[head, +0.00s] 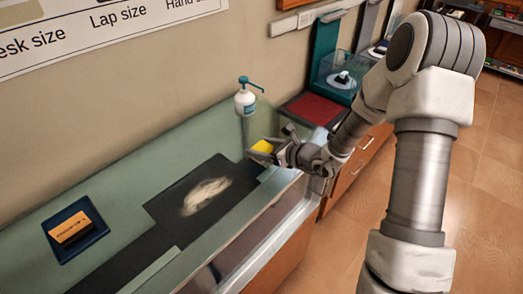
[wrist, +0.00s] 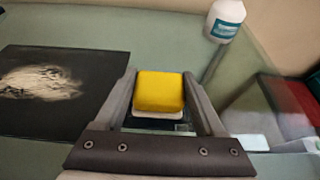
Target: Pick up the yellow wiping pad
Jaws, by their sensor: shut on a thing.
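The yellow wiping pad (wrist: 160,92) is a small rounded yellow block with a pale underside. In the wrist view it sits between the two fingers of my gripper (wrist: 159,100), which is shut on it. In the head view the pad (head: 263,146) shows at the tip of my gripper (head: 268,150), over the green counter near its front edge. I cannot tell whether the pad touches the surface below. Part of it is hidden by my gripper in the head view.
A white pump bottle (head: 245,100) with a teal top stands behind the pad, near the wall. A black mat (head: 165,208) with a pale smear lies to the left. A blue tray (head: 62,250) holds an orange-brown block. A red panel (head: 313,109) lies to the right.

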